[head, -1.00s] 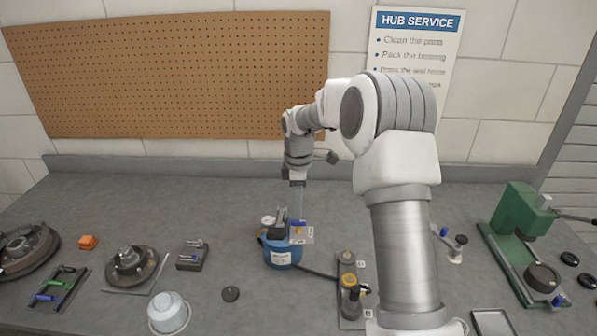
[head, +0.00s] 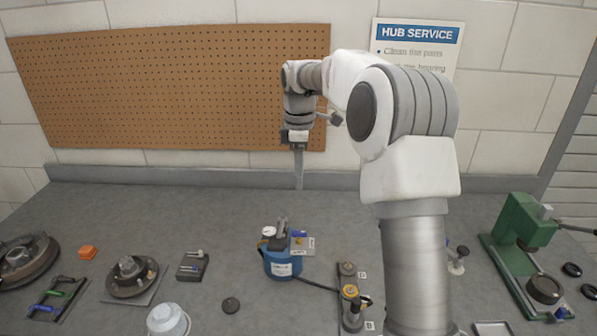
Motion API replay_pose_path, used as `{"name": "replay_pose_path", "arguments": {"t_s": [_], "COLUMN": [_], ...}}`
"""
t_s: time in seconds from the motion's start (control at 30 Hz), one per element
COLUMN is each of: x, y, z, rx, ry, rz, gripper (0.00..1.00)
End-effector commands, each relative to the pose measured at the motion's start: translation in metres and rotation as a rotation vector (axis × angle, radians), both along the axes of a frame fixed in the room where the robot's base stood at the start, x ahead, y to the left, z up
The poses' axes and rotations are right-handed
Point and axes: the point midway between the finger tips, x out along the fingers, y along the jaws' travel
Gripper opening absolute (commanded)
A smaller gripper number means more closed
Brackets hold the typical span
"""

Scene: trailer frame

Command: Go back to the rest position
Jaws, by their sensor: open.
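My gripper (head: 299,180) hangs pointing down at the back of the bench, in front of the pegboard and wall. Its fingers are seen nearly edge-on and it holds nothing that I can see. It is clear above the bench and apart from the blue pot (head: 283,262), which stands below it on the worktop with a dark handle on top. A small card with blue and yellow marks (head: 303,243) is beside the pot's top.
The back strip is clear.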

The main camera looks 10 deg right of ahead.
Motion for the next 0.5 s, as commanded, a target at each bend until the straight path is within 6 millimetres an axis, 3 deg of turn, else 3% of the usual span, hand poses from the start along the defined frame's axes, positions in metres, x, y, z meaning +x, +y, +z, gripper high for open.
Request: {"name": "replay_pose_path", "arguments": {"t_s": [0.23, 0.5], "x": [-0.020, -0.090], "y": [0.006, 0.017], "z": [0.023, 0.071], "rx": [-0.019, -0.038], "ry": [-0.036, -0.147], "rz": [-0.075, -0.331], "gripper": [0.49, 0.49]}}
